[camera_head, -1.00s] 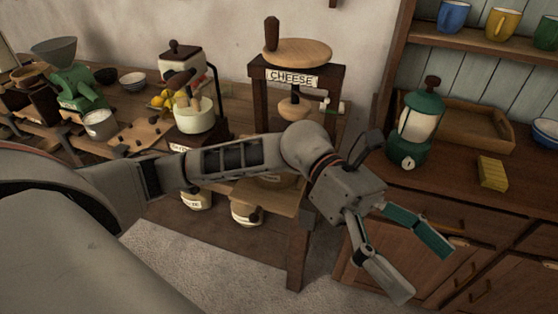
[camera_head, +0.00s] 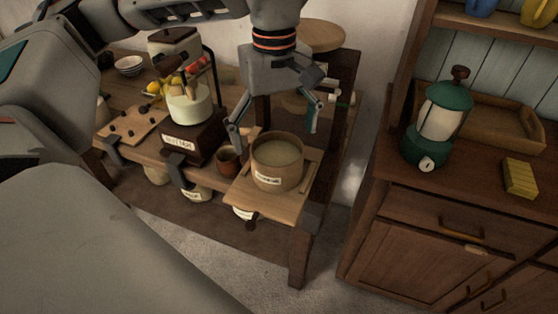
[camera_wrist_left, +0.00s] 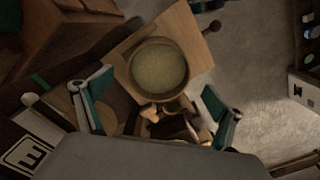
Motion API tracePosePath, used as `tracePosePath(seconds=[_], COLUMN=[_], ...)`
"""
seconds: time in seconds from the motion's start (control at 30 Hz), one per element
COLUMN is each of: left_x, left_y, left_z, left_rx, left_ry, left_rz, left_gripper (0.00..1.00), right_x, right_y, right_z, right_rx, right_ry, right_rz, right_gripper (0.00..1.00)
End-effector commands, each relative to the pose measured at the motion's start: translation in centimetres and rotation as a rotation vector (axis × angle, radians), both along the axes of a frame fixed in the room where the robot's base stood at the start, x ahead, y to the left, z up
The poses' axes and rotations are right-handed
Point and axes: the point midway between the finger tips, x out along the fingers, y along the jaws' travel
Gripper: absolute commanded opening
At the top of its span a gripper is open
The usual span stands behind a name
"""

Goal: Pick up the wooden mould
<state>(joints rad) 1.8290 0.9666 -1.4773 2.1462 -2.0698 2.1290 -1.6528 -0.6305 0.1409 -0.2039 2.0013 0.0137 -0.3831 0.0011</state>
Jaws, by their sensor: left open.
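The wooden mould seems to be the round wooden tub (camera_head: 277,178) with a pale label and pale, flat contents, upright on a square wooden board (camera_head: 253,203) at the table's near right end. It also shows in the left wrist view (camera_wrist_left: 160,93), between and beyond the fingers. My left gripper (camera_head: 273,137) is open with its fingers spread, pointing down just behind and above the tub. I cannot tell whether a finger touches it. In the left wrist view the gripper (camera_wrist_left: 157,84) has nothing clasped. My right gripper is not in view.
A small brown cup (camera_head: 228,161) stands left of the tub. A dark stand with a cream pot (camera_head: 188,108) is further left. The cheese press (camera_head: 346,80) is behind my gripper. A cabinet with a green lantern (camera_head: 439,123) and a yellow block (camera_head: 519,177) is at right.

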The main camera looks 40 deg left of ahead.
Motion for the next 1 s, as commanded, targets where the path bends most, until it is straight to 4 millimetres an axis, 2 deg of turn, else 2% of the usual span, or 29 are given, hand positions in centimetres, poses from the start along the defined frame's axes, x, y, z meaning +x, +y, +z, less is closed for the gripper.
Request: tracePosePath(seconds=[0.43,0.7,0.97,1.0], left_x=[0.1,0.2,0.2,0.2], left_y=[0.1,-0.1,-0.1,-0.1], left_z=[-3.8,-7.5,-7.7,-7.7], left_rx=[0.005,0.004,0.004,0.004], left_ry=[0.002,0.002,-0.001,-0.001], left_rz=[0.001,0.000,0.001,0.001], left_gripper=[0.94,0.94,0.94,0.84], right_x=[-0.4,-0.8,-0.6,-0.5], right_y=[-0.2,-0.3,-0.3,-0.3], right_z=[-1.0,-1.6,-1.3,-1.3], right_rx=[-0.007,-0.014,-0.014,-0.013], right_ry=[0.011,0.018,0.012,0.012], right_rz=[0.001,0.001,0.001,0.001], right_gripper=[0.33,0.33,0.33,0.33])
